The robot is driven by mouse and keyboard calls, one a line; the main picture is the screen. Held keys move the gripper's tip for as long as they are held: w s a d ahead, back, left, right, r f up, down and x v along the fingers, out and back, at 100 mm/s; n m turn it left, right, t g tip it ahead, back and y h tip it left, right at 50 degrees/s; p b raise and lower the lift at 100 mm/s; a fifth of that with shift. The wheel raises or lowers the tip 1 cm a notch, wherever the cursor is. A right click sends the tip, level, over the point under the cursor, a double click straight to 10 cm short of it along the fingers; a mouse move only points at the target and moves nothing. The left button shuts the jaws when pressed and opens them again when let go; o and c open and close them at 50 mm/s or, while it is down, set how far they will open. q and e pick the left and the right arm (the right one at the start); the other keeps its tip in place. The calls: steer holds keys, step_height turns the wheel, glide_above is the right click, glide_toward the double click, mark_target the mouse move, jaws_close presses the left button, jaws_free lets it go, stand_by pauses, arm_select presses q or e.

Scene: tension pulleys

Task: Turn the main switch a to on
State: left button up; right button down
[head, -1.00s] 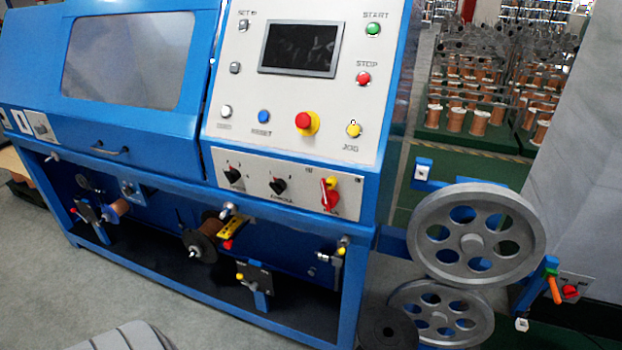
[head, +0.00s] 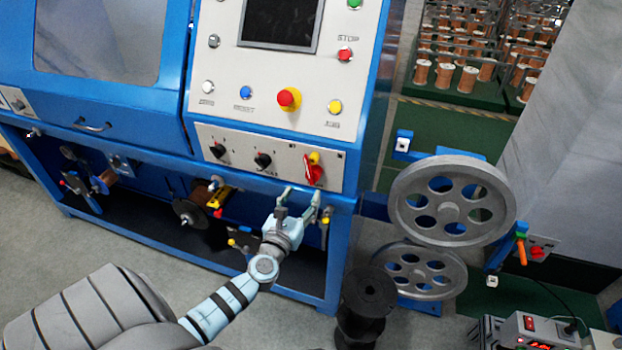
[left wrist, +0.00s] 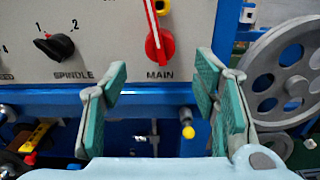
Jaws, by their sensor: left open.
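The main switch (head: 313,170) is a red rotary handle on the white lower panel (head: 240,145) of the blue machine, at that panel's right end. In the left wrist view the main switch (left wrist: 159,44) stands above the label MAIN, its handle near upright with a slight lean. My left gripper (head: 300,195) is open and empty, just below the panel. In the left wrist view my left gripper (left wrist: 158,85) has its fingers spread either side of the switch's line, with the switch above and between them, apart from both. My right gripper is not in view.
A black spindle knob (left wrist: 54,46) sits left of the switch. A yellow-tipped lever (left wrist: 188,132) is below it. A red emergency button (head: 288,98) is on the upper panel. Large grey pulleys (head: 408,200) stand to the right.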

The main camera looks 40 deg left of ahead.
mark_target(310, 181)
arm_select(q)
steer(key=b+x, duration=0.1)
steer(key=x, duration=0.6)
steer(key=shift+w+a+f, duration=0.1)
steer(key=shift+w+a, duration=0.05)
steer(key=shift+w, duration=0.25)
steer(key=shift+c, duration=0.6)
jaws_close()
